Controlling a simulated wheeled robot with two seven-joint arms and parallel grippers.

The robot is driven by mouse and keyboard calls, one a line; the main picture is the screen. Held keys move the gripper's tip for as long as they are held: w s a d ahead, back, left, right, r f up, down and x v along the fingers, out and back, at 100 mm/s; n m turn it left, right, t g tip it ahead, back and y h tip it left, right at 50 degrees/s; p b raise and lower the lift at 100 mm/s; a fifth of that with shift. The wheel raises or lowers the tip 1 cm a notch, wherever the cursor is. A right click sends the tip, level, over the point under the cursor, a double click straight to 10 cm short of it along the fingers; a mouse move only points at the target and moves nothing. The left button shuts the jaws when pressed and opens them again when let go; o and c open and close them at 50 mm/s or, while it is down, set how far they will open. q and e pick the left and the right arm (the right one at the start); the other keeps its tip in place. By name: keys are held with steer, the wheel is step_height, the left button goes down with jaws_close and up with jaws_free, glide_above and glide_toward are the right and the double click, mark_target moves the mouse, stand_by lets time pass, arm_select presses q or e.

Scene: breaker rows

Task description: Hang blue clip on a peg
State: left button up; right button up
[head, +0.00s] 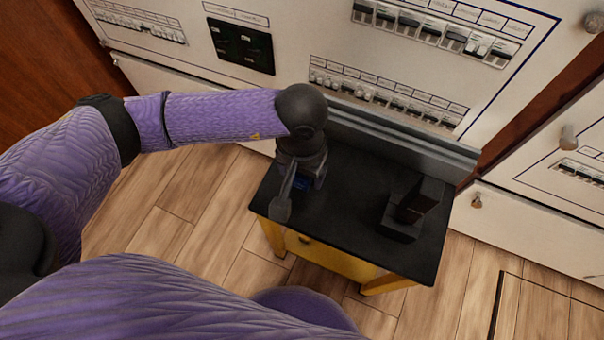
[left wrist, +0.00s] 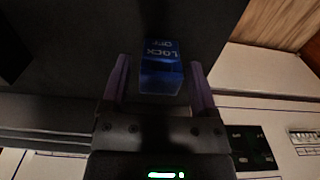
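The blue clip (left wrist: 161,72), with LOCK OFF lettering on it, lies on the black tabletop (head: 345,215). A small blue patch of the clip (head: 301,184) shows in the head view, mostly hidden by my gripper. My left gripper (head: 301,194) points down over the left part of the table. In the left wrist view my left gripper (left wrist: 160,75) is open, with one finger on each side of the clip and a dark gap between each finger and the clip. My right gripper is out of view. I cannot make out a clear peg.
A black blocky stand (head: 405,212) is on the table's right part. A grey ledge (head: 400,140) runs along the table's back. Behind it is a white breaker panel (head: 300,45) with rows of switches. Bare tabletop lies between the gripper and the stand.

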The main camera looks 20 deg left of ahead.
arm_select(q)
jaws_close()
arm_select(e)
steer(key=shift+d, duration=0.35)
arm_select(q)
step_height(320, 180, up, 10)
steer(key=p, duration=0.5)
steer(key=shift+f, duration=0.1)
steer(key=shift+r+p, duration=0.2)
steer(key=shift+p, duration=0.1)
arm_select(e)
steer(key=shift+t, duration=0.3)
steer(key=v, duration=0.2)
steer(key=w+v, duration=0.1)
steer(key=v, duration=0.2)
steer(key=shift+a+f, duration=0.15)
arm_select(q)
steer(key=shift+f, duration=0.1)
